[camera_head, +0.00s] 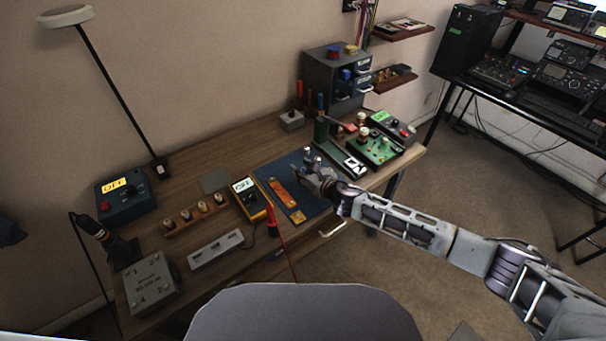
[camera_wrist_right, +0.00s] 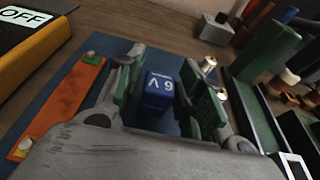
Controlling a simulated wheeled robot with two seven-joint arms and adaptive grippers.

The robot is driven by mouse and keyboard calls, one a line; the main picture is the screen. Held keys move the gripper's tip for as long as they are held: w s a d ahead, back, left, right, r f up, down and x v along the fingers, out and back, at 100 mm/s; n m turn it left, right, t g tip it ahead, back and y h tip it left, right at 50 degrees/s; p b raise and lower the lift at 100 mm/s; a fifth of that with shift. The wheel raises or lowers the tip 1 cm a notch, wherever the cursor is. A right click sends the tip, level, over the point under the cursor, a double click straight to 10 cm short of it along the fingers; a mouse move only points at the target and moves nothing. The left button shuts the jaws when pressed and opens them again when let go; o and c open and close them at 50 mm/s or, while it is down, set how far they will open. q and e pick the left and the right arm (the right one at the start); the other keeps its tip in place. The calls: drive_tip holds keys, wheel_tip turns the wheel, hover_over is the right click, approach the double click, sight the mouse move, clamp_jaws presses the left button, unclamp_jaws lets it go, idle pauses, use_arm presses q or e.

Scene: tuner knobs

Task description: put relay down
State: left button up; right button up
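The relay (camera_wrist_right: 158,92), a small dark blue block marked "6 V", is between the fingers of my right gripper (camera_wrist_right: 170,85) in the right wrist view. The two green-padded fingers stand on either side of it, with what look like narrow gaps. The blue mat (camera_wrist_right: 60,100) lies under and behind it. In the head view my right gripper (camera_head: 308,165) is low over the right part of the blue mat (camera_head: 268,176), and the relay cannot be made out there. My left gripper does not show.
An orange strip (camera_head: 281,193) lies on the mat left of the gripper. A yellow meter reading OFF (camera_head: 249,199) stands further left. A green fixture (camera_head: 328,145) and a green circuit board (camera_head: 378,150) stand close on the right.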

sight(303, 169)
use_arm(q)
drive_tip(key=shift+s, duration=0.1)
use_arm(e)
clamp_jaws()
drive_tip(key=shift+r, duration=0.15)
drive_tip(key=shift+r, duration=0.85)
wheel_tip(303, 169, up, 7)
drive_tip(key=shift+f+p, duration=0.1)
drive_tip(key=shift+p, duration=0.85)
drive_tip(key=shift+r, duration=0.5)
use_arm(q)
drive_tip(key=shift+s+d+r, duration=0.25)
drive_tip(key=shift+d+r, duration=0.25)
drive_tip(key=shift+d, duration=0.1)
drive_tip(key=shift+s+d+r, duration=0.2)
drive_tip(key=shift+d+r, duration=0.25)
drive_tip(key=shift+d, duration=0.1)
use_arm(e)
drive_tip(key=shift+r, duration=0.1)
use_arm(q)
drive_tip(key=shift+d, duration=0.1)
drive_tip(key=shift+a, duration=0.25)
